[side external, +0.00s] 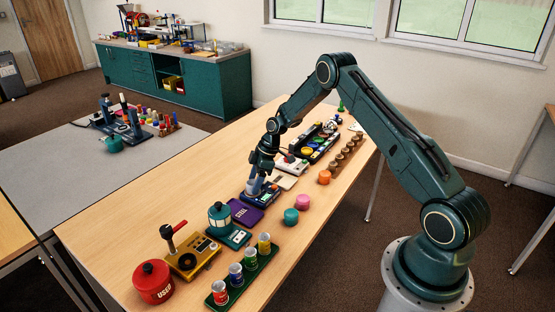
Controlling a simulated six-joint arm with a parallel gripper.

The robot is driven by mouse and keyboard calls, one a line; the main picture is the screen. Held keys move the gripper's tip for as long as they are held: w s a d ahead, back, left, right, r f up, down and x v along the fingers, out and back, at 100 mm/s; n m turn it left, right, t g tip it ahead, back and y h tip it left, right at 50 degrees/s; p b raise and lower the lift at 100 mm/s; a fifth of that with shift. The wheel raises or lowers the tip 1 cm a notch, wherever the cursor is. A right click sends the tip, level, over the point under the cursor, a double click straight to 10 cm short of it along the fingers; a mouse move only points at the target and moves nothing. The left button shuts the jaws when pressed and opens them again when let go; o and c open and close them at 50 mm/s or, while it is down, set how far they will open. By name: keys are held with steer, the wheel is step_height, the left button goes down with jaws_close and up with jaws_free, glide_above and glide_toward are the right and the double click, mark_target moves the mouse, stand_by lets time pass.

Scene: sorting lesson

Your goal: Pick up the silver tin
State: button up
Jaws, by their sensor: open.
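My gripper (260,177) points down over the middle of the wooden table, above a dark blue device or tray (260,198). Its jaws are open. A small pale silver-grey object (252,187) shows right at the fingertips; it may be the silver tin, but it is too small and partly covered to be sure. I cannot tell whether the fingers touch it. Several tins with coloured labels stand in a row on a green rack (215,304) at the near edge, including a red-labelled one (221,293) and a yellow-labelled one (264,244).
A red pot (153,282), yellow device with a lever (193,258), teal lantern-like item (221,218) and purple case (245,212) line the table's near side. Teal (291,216), pink (302,202) and orange (324,177) pieces lie right of my gripper. The table's left strip is clear.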

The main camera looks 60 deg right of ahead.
mark_target(254, 182)
steer(key=shift+w+a+f, duration=0.15)
steer(key=shift+a+f, duration=0.05)
steer(key=shift+f, duration=0.4)
steer(key=c, duration=1.1)
steer(key=shift+r, duration=0.1)
steer(key=shift+c, duration=0.2)
step_height(254, 182, up, 20)
stand_by(0.4)
